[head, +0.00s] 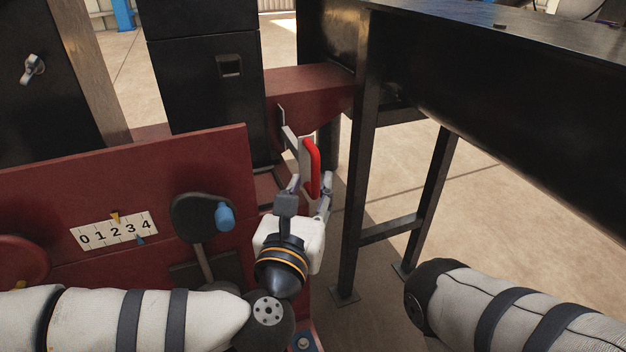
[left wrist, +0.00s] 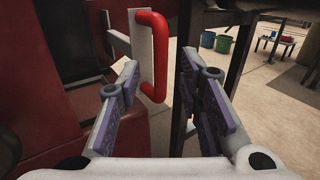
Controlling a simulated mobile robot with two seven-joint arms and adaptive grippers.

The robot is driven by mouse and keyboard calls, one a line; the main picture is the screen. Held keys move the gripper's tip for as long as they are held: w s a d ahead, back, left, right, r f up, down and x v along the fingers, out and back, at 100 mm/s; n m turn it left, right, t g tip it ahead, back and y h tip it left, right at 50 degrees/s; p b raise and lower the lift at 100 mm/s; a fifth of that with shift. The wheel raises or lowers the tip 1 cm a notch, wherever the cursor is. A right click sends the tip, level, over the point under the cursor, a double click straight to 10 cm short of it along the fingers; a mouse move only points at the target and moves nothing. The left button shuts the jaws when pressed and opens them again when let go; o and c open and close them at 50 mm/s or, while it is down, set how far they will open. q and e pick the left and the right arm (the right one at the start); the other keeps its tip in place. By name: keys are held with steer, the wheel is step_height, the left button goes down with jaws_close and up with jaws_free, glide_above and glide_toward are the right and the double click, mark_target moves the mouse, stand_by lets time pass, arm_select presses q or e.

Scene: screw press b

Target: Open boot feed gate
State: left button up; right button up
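The boot feed gate shows as a pale grey plate (head: 305,160) with an upright red handle (head: 314,165), on the right side of the dark red machine body. In the left wrist view the red handle (left wrist: 155,50) stands upright on the grey plate (left wrist: 140,50). My left gripper (head: 311,186) is open at the handle's lower end. In the left wrist view its two spread fingers (left wrist: 158,80) have the handle's lower part between them in the picture, with gaps on both sides. I cannot tell how deep the handle sits between them. My right gripper is out of view.
A black trough (head: 510,100) on dark legs (head: 357,190) stands close to the right of the gate. A numbered scale (head: 115,231) and a lever with a blue knob (head: 224,216) are on the red panel at left. Open floor lies right of the legs.

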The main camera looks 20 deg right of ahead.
mark_target(314, 177)
arm_select(q)
steer(key=x, duration=0.4)
steer(key=shift+w+d+b, duration=0.15)
steer(key=shift+w+b, duration=0.05)
steer(key=shift+b, duration=0.15)
jaws_close()
steer(key=s+p, duration=0.2)
steer(key=s, duration=0.6)
steer(key=shift+s+p, duration=0.3)
steer(key=shift+s, duration=0.1)
jaws_free()
steer(key=shift+d+f, duration=0.1)
steer(key=shift+d, duration=0.05)
steer(key=v, duration=1.2)
